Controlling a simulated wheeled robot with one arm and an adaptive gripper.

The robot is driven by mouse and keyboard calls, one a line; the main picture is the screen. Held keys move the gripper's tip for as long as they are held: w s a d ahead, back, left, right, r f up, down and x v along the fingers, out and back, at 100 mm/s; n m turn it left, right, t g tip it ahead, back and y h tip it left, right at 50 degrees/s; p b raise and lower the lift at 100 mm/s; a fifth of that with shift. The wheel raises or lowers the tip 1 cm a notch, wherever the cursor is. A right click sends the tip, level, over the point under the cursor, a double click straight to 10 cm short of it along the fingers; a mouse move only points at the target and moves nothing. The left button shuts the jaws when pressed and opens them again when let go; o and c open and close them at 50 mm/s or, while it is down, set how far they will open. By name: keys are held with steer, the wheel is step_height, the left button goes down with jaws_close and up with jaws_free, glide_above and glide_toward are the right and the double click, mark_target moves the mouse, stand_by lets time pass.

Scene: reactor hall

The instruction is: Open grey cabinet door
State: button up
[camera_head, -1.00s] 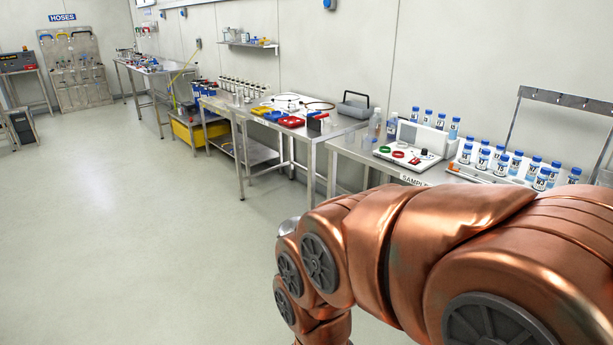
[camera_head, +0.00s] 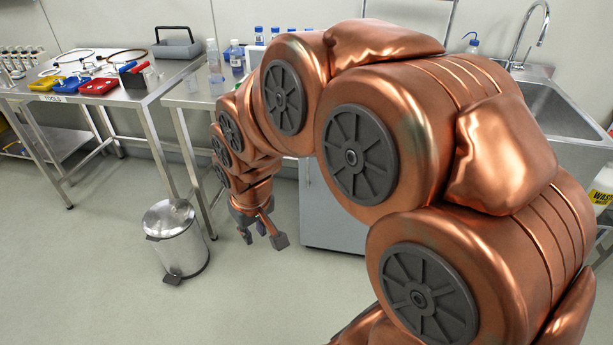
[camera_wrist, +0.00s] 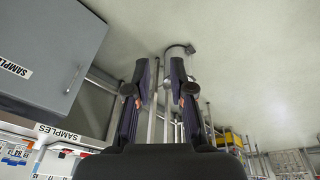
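The grey cabinet (camera_head: 330,215) stands under the bench, partly hidden behind my arm in the head view. In the wrist view its grey door (camera_wrist: 55,45) fills the upper left, appears shut, and bears a SAMPLES label and a thin bar handle (camera_wrist: 75,79) near its edge. My gripper (camera_head: 262,238) hangs low in front of and left of the cabinet in the head view. Its two dark fingers (camera_wrist: 160,78) are apart with nothing between them in the wrist view. The handle is left of the fingers there, not touched.
A steel pedal bin (camera_head: 177,238) stands on the floor left of my gripper. A tools table (camera_head: 130,98) is at the left, with trays and a grey toolbox (camera_head: 176,44). A sink (camera_head: 555,105) is at the right. The floor in front is clear.

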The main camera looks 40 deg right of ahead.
steer(key=w+d+f+m+t+h+b, duration=0.1)
steer(key=w+d+f+t+b, duration=0.3)
steer(key=w+d+f+b, duration=0.45)
steer(key=w+d+f+m+t+h+b, duration=0.1)
steer(key=w+d+f+t+b, duration=0.4)
steer(key=w+d, duration=0.75)
steer(key=w+d+f+m+t+h+b, duration=0.1)
steer(key=d+f+t+h+b, duration=0.15)
steer(key=d+f+b, duration=0.6)
steer(key=w+d+f+t+h+b, duration=0.25)
steer(key=d+f, duration=0.25)
steer(key=d, duration=0.8)
steer(key=shift+y, duration=0.5)
steer(key=shift+b+x, duration=0.35)
steer(key=shift+x, duration=3.2)
steer(key=shift+d+r, duration=0.1)
steer(key=shift+r, duration=0.05)
jaws_close()
